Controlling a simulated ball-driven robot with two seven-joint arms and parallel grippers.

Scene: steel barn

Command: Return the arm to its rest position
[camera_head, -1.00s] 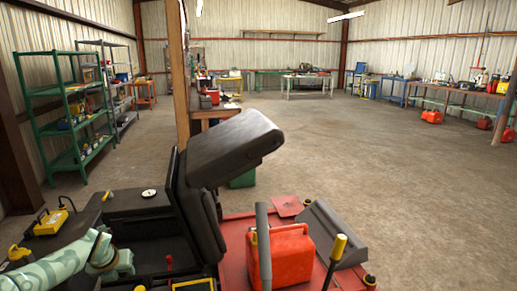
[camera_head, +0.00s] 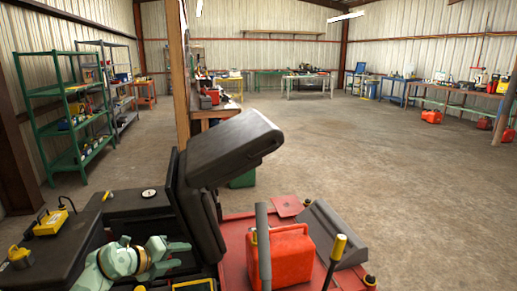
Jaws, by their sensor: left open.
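My left gripper (camera_head: 180,256) is in the lower left of the head view, over the black seat area of a red machine. Its pale green arm comes up from the bottom edge. Its fingers are apart and point right, toward the black seat back (camera_head: 200,210), and I see nothing between them. Whether the fingertips touch the machine is hard to tell. My right gripper is not in view.
A red fuel can (camera_head: 290,258) stands on the machine's red deck (camera_head: 235,232), beside a grey post and a yellow-topped lever (camera_head: 335,255). Two yellow items (camera_head: 48,222) are at left. Green shelves (camera_head: 68,120) stand behind. Open concrete floor (camera_head: 400,180) lies right.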

